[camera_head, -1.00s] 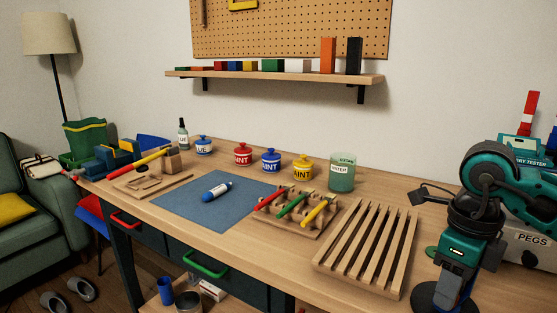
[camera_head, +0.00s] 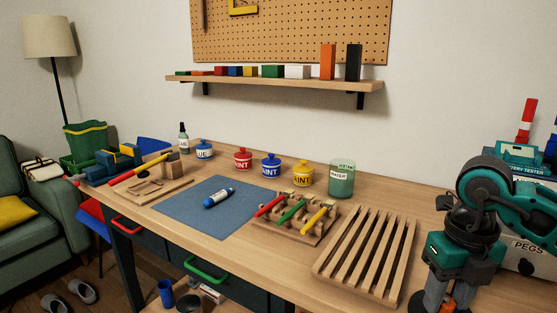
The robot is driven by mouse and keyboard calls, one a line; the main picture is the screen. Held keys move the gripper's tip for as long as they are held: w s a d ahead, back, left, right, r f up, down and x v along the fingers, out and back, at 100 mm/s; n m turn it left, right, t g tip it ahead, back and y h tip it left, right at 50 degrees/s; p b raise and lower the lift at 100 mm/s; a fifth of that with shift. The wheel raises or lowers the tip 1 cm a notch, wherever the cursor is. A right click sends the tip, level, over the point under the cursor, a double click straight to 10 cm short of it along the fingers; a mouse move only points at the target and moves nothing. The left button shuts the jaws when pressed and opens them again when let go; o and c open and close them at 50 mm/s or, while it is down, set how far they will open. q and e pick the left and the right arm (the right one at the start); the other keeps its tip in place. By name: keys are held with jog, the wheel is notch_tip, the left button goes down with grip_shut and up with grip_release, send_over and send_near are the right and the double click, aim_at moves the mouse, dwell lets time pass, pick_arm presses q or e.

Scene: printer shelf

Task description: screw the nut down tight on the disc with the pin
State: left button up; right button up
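My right gripper (camera_head: 448,296) points down at the lower right, over the right end of the table. Its two grey fingers show spread apart, with a small orange-red piece (camera_head: 448,308) low between them. The fingertips are cut off by the picture's bottom edge, so I cannot tell whether they touch anything. A sliver of a dark round disc (camera_head: 415,301) shows to the left of the fingers. The rest of it is hidden or out of the picture. I cannot make out the nut or the pin. My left gripper is not in view.
A slatted wooden rack (camera_head: 368,252) stands just left of the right gripper. A peg box (camera_head: 527,252) and a battery tester (camera_head: 520,155) are behind the arm. Paint pots, a water cup (camera_head: 341,180) and a wooden pen holder (camera_head: 295,233) stand farther left. The blue mat (camera_head: 190,208) has free room.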

jog(key=n+b, duration=0.1)
jog(key=n, duration=0.2)
jog(key=shift+f+n, duration=0.1)
jog(key=shift+n, duration=0.2)
jog(key=n+b, duration=0.1)
jog(key=n, duration=0.4)
jog(key=n+b, duration=0.1)
jog(key=n, duration=0.4)
jog(key=shift+b, duration=0.35)
jog(key=n, duration=0.3)
jog(key=shift+n+b, duration=0.3)
jog(key=shift+n, duration=0.1)
